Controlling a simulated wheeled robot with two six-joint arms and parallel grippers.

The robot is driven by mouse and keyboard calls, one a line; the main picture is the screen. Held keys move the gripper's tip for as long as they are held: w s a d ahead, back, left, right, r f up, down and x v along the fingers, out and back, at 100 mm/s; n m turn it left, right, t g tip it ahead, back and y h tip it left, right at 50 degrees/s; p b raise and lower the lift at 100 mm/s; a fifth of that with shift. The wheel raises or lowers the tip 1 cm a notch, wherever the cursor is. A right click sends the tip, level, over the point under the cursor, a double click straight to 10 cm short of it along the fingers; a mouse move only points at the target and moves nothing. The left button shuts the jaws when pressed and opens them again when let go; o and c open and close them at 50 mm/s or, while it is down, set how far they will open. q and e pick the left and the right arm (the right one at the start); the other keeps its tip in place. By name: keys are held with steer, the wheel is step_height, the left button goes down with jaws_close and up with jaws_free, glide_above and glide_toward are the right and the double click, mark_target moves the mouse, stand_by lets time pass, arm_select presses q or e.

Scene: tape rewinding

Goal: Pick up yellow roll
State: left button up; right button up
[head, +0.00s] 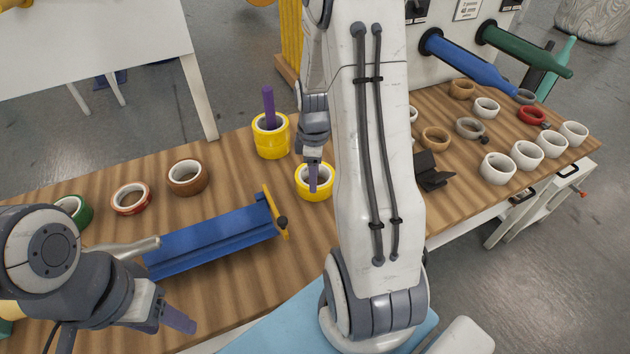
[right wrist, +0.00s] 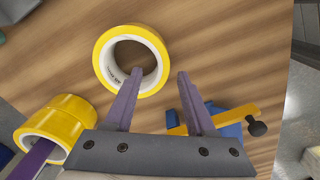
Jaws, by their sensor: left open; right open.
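A single yellow roll (head: 320,196) lies flat on the wooden table, and it also shows in the right wrist view (right wrist: 103,66). My right gripper (head: 313,178) is over it, pointing down, open and empty. In the right wrist view, one purple finger of the right gripper (right wrist: 160,74) overlaps the roll's hole. The other finger is to the right, outside the ring. I cannot tell how far the fingertips are above the roll. My left gripper (head: 178,316) is open and empty at the lower left, near the table's front edge.
Stacked yellow rolls (head: 271,146) surround a purple post (head: 268,103) behind the single roll. A blue rail-like holder (head: 215,240) lies to the left. Brown (head: 188,178) and red (head: 131,199) rolls sit further left. Several other rolls (head: 498,168) stand at the right.

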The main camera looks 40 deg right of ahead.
steer(key=f, duration=0.5)
steer(key=shift+s+a+f, duration=0.15)
steer(key=shift+s, duration=0.05)
jaws_close()
